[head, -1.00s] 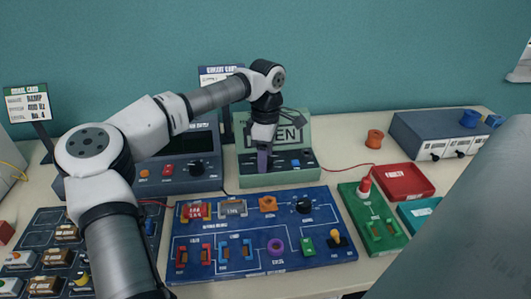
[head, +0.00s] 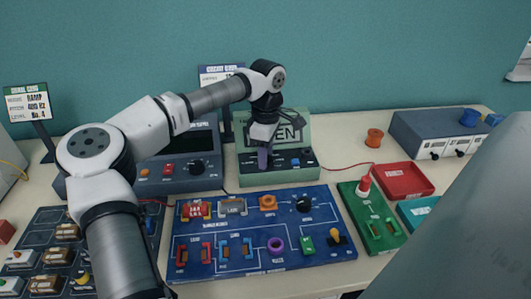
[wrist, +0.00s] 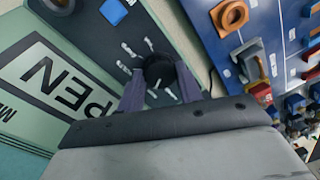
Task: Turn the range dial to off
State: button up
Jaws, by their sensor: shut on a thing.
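The green meter (head: 303,150) stands at the back of the table, its screen partly hidden by my arm; the screen shows OPEN in the wrist view (wrist: 40,85). Its round black range dial (wrist: 158,68) has white marks around it on the dark panel. My gripper (head: 264,158) reaches down to the panel. In the wrist view its two purple-grey fingers (wrist: 158,78) are on either side of the dial, shut on it. The dial is hidden behind the fingers in the head view, and I cannot read which mark it points to.
A blue circuit board (head: 325,255) with several parts lies in front of the meter. A dark grey instrument (head: 170,184) stands to the left. A green board (head: 395,238), a red tray (head: 428,190) and an orange spool (head: 374,138) are to the right.

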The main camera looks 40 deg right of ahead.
jog(key=shift+m+p, duration=0.5)
jog(key=shift+m, duration=2.6)
jog(key=o, duration=1)
notch_tip(320, 180, up, 14)
jog(key=b, duration=0.2)
jog(key=shift+d, duration=0.45)
jog(key=shift+s+f, duration=0.1)
